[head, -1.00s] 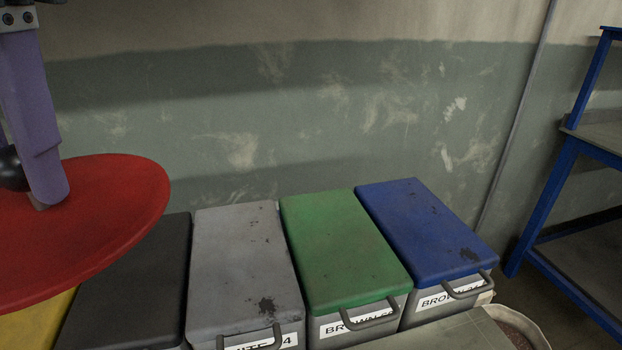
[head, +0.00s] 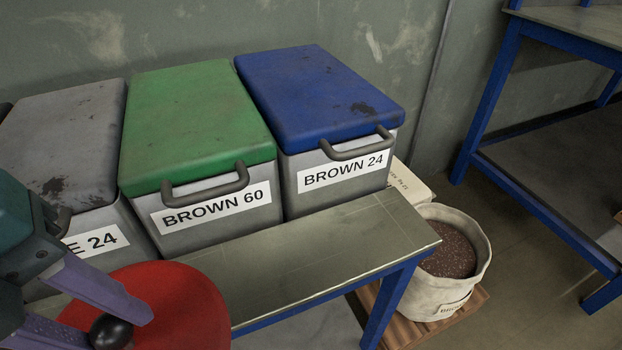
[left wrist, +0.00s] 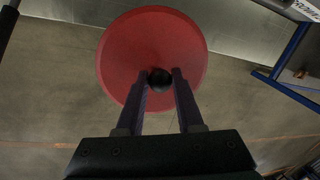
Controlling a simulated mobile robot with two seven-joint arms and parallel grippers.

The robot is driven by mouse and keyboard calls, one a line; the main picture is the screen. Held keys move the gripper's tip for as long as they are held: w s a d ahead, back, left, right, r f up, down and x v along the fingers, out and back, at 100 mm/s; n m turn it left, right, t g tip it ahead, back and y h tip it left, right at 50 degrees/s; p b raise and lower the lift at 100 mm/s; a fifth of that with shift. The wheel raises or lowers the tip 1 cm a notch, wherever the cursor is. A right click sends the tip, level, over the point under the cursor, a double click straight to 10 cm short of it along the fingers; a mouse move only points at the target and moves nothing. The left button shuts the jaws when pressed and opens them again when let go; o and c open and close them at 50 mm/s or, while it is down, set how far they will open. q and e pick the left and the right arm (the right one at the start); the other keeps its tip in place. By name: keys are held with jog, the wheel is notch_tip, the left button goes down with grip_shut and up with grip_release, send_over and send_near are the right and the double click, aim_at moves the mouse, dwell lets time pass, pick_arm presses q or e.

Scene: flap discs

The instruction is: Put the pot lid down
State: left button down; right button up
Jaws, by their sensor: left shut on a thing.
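The pot lid is a red disc (head: 185,305) with a round black knob (head: 111,331), at the lower left of the head view. My left gripper (head: 142,318) is shut on the knob and holds the lid near the front edge of the metal bench (head: 330,238). In the left wrist view the whole red lid (left wrist: 125,50) shows, with the left gripper's fingers (left wrist: 160,82) on either side of the black knob. The lid overlaps the bench edge in that view; I cannot tell whether it touches. My right gripper is not in view.
Bins with a grey lid (head: 70,130), a green lid (head: 190,110) and a blue lid (head: 315,90) stand along the back of the bench. A pale sack of brown grains (head: 450,250) stands right of the bench. Blue shelving (head: 490,95) is at the right. The bench's right part is clear.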

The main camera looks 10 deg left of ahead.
pick_arm(q)
jog(key=s+f+m+b, duration=0.1)
jog(key=m, duration=0.1)
jog(key=s+f+m+b, duration=0.1)
jog(key=f, duration=0.1)
jog(key=s+f+m+b, duration=0.1)
jog(key=f+m, duration=0.1)
jog(key=shift+a+f+m+g+h, duration=0.1)
jog(key=shift+f+m+g+h, duration=0.2)
jog(key=shift+g, duration=0.1)
jog(key=shift+w, duration=0.2)
jog(key=w+d, duration=0.2)
jog(key=w, duration=0.3)
jog(key=w+d+b, duration=0.1)
jog(key=w+d, duration=0.1)
jog(key=w, duration=0.3)
jog(key=w+d+b, duration=0.1)
jog(key=w+d, duration=0.2)
jog(key=w, duration=0.2)
jog(key=shift+w+d, duration=0.1)
jog(key=shift+w, duration=0.25)
jog(key=shift+f+b, duration=0.7)
jog(key=shift+f, duration=1)
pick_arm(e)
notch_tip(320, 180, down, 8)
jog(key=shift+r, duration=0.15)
